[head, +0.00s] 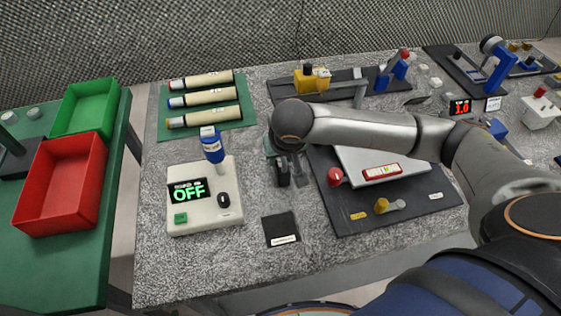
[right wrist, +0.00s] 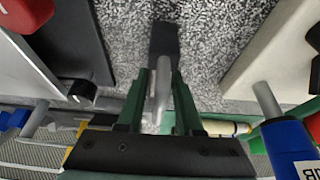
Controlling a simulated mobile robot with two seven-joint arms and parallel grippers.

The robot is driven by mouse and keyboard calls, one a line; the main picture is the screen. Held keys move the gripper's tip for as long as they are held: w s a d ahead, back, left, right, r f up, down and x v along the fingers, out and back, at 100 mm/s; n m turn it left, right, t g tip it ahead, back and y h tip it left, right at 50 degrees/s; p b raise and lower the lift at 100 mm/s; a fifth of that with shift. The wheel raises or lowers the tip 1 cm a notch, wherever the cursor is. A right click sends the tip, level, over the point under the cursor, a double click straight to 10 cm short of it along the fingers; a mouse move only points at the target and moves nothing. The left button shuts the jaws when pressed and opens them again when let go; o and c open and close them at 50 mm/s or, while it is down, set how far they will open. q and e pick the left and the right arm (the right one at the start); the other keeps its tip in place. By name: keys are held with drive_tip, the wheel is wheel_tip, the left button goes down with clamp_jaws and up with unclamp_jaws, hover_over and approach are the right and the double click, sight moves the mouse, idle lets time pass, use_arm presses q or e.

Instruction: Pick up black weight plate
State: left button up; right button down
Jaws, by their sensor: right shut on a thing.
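My right gripper (head: 283,172) points down over the speckled table, between the white box and the dark board. In the right wrist view its green fingers (right wrist: 160,98) are closed around a narrow grey piece. The black weight plate (right wrist: 163,40) appears as a dark block at the far end of that grey piece. Whether it touches the table is not clear. In the head view the arm and fingers mostly hide what is held. My left gripper is not in view.
A black square pad (head: 281,230) with a white label lies in front. Left is a white box (head: 205,212) reading OFF, with a blue-handled tool (head: 212,147). Right is a dark board (head: 345,213) with a red knob (head: 335,176). Red (head: 62,185) and green (head: 84,108) trays stand far left.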

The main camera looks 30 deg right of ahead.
idle(0.5)
drive_tip(key=shift+w+r, duration=0.2)
drive_tip(key=shift+r, duration=0.45)
wheel_tip(320, 180, up, 9)
drive_tip(key=shift+f+p, duration=0.2)
drive_tip(key=shift+p, duration=0.3)
drive_tip(key=shift+r, duration=0.2)
